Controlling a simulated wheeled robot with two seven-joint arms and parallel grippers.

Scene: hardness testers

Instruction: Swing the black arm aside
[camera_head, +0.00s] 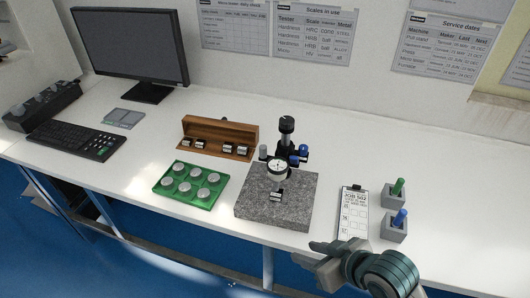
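A small tester stand with a black post (286,136) stands on a speckled grey stone block (262,212). A round white dial gauge (278,169) is at the front of the arm, above a small metal piece (276,195) on the block. My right gripper (303,251) is in front of the table's front edge, below and right of the block. Its two fingers look apart, with nothing between them, and it touches nothing. My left gripper is not in view.
A green tray (178,204) of round metal discs lies left of the block, with a wooden rack (220,133) behind it. The far right tabletop is clear.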

